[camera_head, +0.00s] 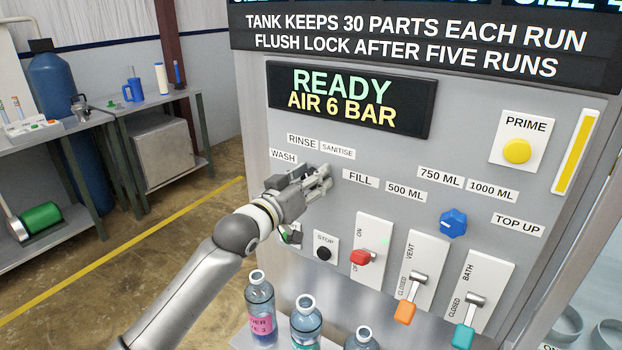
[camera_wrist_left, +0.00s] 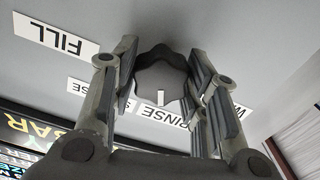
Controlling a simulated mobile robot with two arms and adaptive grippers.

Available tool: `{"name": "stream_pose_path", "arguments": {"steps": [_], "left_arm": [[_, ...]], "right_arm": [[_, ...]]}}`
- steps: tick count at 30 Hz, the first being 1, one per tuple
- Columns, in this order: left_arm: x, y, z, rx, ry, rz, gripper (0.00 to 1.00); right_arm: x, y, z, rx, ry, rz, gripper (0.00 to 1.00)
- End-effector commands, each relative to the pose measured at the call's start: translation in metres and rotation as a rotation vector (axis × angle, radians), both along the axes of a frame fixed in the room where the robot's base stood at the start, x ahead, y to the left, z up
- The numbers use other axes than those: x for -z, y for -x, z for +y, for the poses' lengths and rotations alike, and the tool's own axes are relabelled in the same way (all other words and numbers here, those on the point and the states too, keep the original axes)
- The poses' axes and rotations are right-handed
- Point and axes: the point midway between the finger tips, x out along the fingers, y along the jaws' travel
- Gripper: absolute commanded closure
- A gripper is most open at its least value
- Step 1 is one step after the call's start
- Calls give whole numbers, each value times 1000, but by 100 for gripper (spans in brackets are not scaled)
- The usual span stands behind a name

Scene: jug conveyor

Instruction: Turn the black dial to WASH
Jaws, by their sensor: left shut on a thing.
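The black dial (camera_wrist_left: 160,78) shows in the left wrist view as a dark lobed knob with a short white pointer mark on its near side. In the head view the gripper hides the dial. The WASH label (camera_head: 284,155) is left of the gripper, with RINSE (camera_head: 302,141) and SANITISE (camera_head: 338,150) above it and FILL (camera_head: 360,180) to the right. My right gripper is out of view.
Below the gripper are a black STOP button (camera_head: 324,254), a red switch (camera_head: 362,257), an orange lever (camera_head: 405,312) and a teal lever (camera_head: 464,335). A blue dial (camera_head: 453,222) and yellow PRIME button (camera_head: 517,151) are to the right. Bottles (camera_head: 261,305) stand below the panel.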

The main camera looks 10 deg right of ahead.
Motion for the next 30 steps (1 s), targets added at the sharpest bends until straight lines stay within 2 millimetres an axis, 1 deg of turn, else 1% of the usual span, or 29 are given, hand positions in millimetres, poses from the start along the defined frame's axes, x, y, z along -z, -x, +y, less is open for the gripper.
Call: {"name": "stream_pose_path", "arguments": {"steps": [5,11,21,30], "left_arm": [[-1,0,0,0,17,17,82],[-2,0,0,-1,78,80,82],[-2,-1,1,-1,280,284,82],[0,-1,1,-1,458,463,82]], "right_arm": [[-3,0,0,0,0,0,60],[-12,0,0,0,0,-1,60],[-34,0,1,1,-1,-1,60],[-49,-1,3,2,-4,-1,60]]}}
